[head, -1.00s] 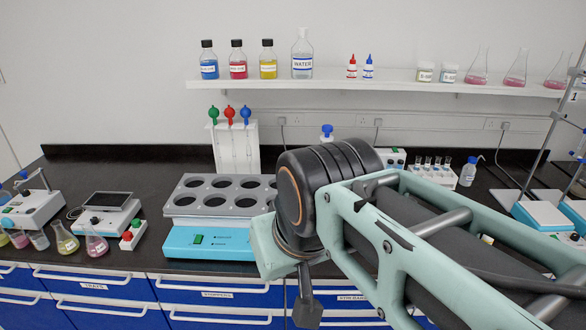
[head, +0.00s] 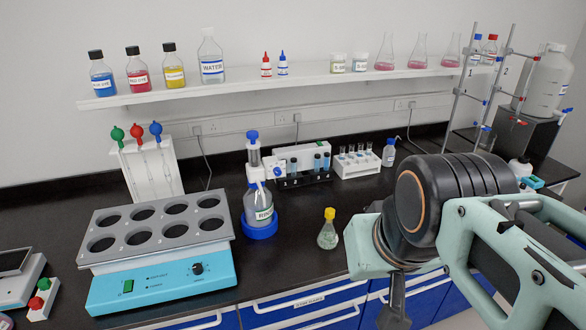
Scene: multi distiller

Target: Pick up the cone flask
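A small cone flask (head: 327,238) with a yellow cap and pale greenish contents stands upright on the black bench, near its front edge. It is just left of my arm's pale green link and nothing touches it. Several more cone flasks (head: 418,53) with pink liquid stand on the wall shelf at the upper right. Only a dark part of my gripper (head: 394,308) shows, low in the picture below the wrist joint. It is in front of the drawers, lower in the picture than the capped flask. Its fingertips are not clearly visible.
A blue-based heating block (head: 160,280) with several round wells fills the bench at left. A bottle-top dispenser (head: 262,228) stands left of the capped flask. Vial racks (head: 357,163) stand behind. A metal stand (head: 497,85) rises at right. Bare bench lies around the capped flask.

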